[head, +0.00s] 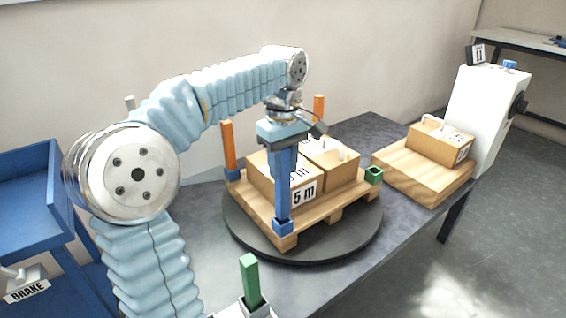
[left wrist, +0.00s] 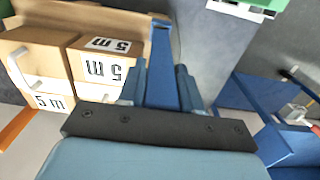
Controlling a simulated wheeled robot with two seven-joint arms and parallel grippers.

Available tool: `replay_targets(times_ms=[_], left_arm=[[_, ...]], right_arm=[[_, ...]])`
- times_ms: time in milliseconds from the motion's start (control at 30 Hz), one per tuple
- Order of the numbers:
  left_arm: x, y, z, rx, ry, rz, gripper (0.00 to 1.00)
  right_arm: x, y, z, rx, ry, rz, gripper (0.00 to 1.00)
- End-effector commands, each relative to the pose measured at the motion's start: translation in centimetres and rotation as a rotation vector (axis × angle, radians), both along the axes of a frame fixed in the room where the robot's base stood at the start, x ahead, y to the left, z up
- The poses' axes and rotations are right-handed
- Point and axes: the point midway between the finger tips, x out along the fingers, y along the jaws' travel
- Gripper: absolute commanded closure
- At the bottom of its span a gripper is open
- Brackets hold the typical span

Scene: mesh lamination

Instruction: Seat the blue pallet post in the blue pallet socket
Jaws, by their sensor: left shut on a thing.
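My left gripper (head: 283,140) is shut on the upper part of the blue pallet post (head: 282,185) and holds it upright over the front corner of the wooden pallet. The post's lower end meets the blue pallet socket (head: 283,229) in the head view; I cannot tell how deep it sits. In the left wrist view the blue post (left wrist: 161,65) runs out from between the fingers, and its far end is small and hard to read. My right gripper is not in view.
The pallet (head: 257,213) carries cartons (head: 332,165) and stands on a dark round turntable (head: 330,248). Orange posts (head: 229,150) stand at the pallet's back. A green socket (head: 374,174) is at its right corner. A green post (head: 250,280) stands in front. A blue cart (head: 30,200) is left.

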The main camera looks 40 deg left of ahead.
Motion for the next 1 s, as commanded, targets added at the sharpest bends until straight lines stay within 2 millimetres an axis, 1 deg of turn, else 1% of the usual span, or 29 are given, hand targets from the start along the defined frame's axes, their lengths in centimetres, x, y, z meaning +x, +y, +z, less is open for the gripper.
replay_targets(times_ms=[233,467,1000], left_arm=[[0.01,-0.01,0.04,0.000,0.000,0.000,1.00],[-0.01,-0.06,0.13,0.000,0.000,-0.001,1.00],[-0.01,-0.04,0.10,0.000,0.000,-0.001,1.00]], right_arm=[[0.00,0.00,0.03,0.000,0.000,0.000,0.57],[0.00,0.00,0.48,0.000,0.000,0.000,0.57],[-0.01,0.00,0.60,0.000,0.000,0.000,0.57]])
